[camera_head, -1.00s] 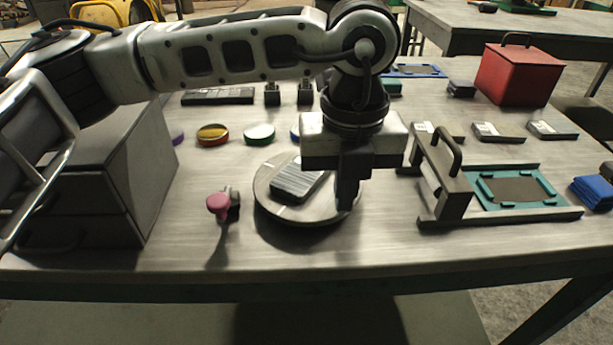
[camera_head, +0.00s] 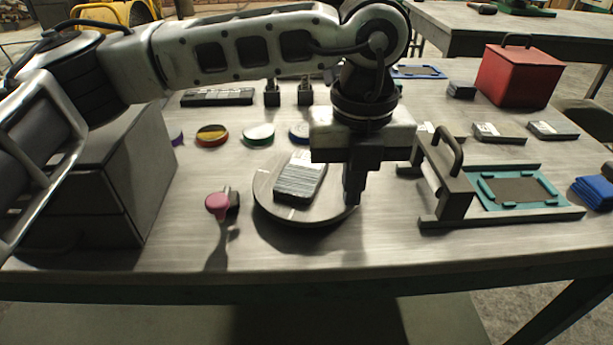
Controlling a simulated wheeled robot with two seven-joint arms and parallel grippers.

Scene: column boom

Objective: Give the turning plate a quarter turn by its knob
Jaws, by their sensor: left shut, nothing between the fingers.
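The round grey turning plate (camera_head: 268,205) lies on the table near the middle. A ribbed grey block (camera_head: 299,182) with a pale label end sits on it. My left gripper (camera_head: 352,200) points down at the plate's right edge, its fingers together with nothing seen between them. No knob can be made out on the plate; the gripper covers part of the right rim. I cannot tell whether the fingers touch the plate. My right gripper is not in view.
A pink-headed object (camera_head: 218,203) stands just left of the plate. A grey cabinet (camera_head: 95,185) is at the left. A frame with a handle (camera_head: 450,190) stands to the right, and a red box (camera_head: 518,75) behind it. Several round tins (camera_head: 258,135) lie behind the plate. The table's front strip is clear.

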